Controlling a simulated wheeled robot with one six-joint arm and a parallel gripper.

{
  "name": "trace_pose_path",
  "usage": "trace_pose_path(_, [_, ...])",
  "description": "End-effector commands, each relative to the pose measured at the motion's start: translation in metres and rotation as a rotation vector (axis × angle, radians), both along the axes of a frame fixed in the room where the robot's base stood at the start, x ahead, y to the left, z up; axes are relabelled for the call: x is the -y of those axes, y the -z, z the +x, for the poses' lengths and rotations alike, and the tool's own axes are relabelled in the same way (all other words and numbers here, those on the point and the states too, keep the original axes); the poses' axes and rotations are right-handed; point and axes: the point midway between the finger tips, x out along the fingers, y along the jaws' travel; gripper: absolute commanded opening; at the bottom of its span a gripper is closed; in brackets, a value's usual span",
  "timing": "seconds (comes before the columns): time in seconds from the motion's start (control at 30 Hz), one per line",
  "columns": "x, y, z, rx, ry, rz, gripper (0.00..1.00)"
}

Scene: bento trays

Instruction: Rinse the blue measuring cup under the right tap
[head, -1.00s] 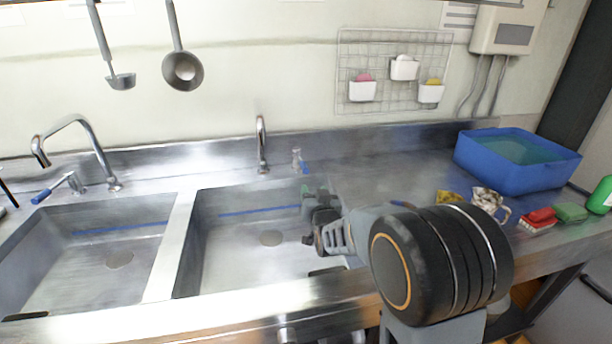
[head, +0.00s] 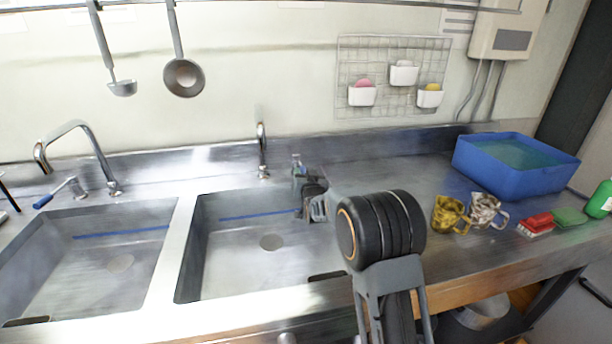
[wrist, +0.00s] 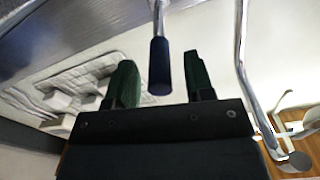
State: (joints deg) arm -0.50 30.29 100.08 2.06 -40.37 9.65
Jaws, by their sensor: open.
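I see no blue measuring cup in these views. The right tap (head: 262,145) is a chrome spout behind the right basin (head: 240,262). Its pipe also shows at the right of the wrist view (wrist: 243,70). To the right of the spout is the tap's lever valve (head: 296,157), its lever mostly hidden by my gripper (head: 299,178). In the wrist view, the lever's dark blue handle (wrist: 160,66) lies between the two green fingers of my gripper (wrist: 159,72). The fingers are open, with a gap on both sides of the handle.
The left basin (head: 115,285) has its own tap (head: 100,160). A yellow mug (head: 446,214), a patterned mug (head: 484,211), a red brush (head: 537,222), a green sponge (head: 570,216) and a blue tub of water (head: 520,180) stand on the right counter. Ladles hang on the wall.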

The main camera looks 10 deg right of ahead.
Motion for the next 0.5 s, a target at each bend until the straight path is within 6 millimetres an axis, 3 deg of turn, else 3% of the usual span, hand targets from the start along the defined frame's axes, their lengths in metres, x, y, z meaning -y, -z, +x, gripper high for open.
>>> trace_pose_path(0.23, [0.0000, -0.0001, 0.0004, 0.000, 0.000, 0.000, 0.48])
trace_pose_path(0.5, [0.0000, -0.0002, 0.0003, 0.000, 0.000, 0.000, 0.24])
